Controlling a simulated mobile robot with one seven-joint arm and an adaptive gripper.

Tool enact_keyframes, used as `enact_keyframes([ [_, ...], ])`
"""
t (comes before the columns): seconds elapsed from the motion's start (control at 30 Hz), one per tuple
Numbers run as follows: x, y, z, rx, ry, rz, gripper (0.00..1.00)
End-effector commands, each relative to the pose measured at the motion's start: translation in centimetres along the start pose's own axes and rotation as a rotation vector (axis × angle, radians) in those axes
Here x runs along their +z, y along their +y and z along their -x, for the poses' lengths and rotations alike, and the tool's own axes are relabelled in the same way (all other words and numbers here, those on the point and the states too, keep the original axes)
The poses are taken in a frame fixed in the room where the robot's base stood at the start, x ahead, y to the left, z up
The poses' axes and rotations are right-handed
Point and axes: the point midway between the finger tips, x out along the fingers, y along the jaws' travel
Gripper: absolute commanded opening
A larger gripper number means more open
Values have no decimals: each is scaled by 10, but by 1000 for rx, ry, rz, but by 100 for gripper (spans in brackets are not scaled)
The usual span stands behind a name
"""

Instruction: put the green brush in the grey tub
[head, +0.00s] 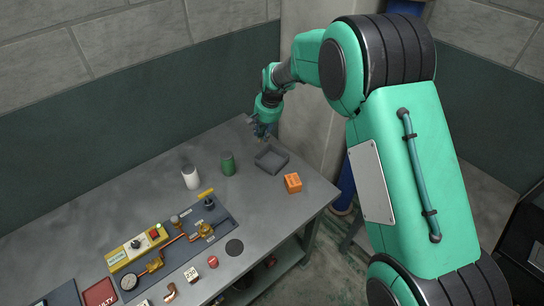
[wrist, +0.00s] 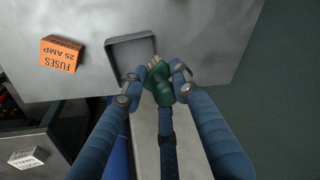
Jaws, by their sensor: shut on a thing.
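My gripper (head: 262,131) is shut on the green brush (wrist: 163,93), which shows between its fingers in the wrist view (wrist: 167,70). The brush's pale bristle end points toward the grey tub. The grey tub (wrist: 112,62) is a shallow, open square tray and looks empty; it also stands on the table in the head view (head: 258,163). In the head view my gripper is just behind and left of the tub. In the wrist view the brush tip is by the tub's near right corner. I cannot tell its height over the table.
An orange fuses box (head: 293,183) stands right of the tub, near the table edge. A gauge and valve panel (head: 180,240) lies at the front. The wall is close behind my gripper.

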Motion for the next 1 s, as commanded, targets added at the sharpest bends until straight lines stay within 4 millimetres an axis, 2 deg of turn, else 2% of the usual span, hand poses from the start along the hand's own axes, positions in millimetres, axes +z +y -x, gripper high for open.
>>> enact_keyframes([
  [0.03,-5,12,1,3,0,-24,0],
  [0.2,-16,39,4,10,-2,-87,0],
  [0.3,-9,39,-16,9,-5,-82,0],
  [0.5,-5,43,-39,9,-3,-80,0],
  [1.0,-3,44,-47,8,-2,-78,0],
])
